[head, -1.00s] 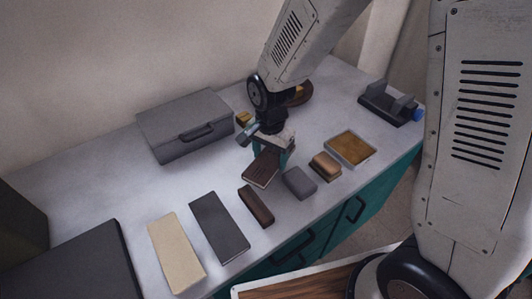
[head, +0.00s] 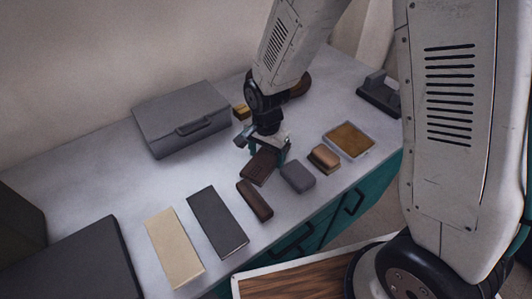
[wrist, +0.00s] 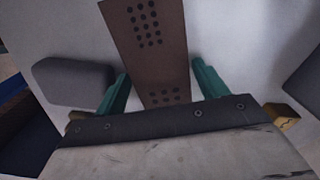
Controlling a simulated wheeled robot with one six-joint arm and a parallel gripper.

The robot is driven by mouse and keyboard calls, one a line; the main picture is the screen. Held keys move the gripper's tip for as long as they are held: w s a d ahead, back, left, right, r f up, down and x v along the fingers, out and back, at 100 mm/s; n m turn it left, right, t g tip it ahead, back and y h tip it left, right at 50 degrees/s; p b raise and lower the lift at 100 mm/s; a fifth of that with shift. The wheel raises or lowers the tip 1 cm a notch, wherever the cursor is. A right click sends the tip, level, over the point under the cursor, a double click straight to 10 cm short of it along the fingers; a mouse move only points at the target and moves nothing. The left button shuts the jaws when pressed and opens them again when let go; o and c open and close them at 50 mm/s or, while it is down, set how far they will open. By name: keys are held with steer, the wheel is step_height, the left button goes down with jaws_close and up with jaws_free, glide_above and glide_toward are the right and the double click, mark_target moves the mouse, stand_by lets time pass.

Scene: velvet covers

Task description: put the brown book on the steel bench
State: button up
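The brown book (head: 258,167) is a flat slab lying on the pale grey bench top (head: 110,165), near the middle. In the wrist view the book (wrist: 148,40) runs between the fingers and shows clusters of dark dots on its cover. My gripper (head: 268,150) is at the book's far end. In the wrist view its teal fingers (wrist: 162,92) are spread on both sides of the book, with a gap visible at each side.
A grey block (head: 298,176) and a dark brown bar (head: 254,201) lie close to the book. A dark slab (head: 218,222), a cream slab (head: 174,247), a brush (head: 324,158) and a tray (head: 371,155) line the front. A grey case (head: 182,118) stands behind.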

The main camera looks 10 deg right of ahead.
mark_target(266, 158)
step_height(266, 158, up, 12)
steer(key=s+d+r+n, duration=0.4)
steer(key=s+d+r, duration=0.4)
steer(key=d+r, duration=0.15)
steer(key=s+d+r+n, duration=0.2)
steer(key=s, duration=0.4)
steer(key=s+d+r+n+t, duration=0.1)
steer(key=s+d+r+n, duration=0.2)
steer(key=s, duration=0.4)
steer(key=shift+s+d, duration=0.15)
steer(key=shift+s, duration=0.1)
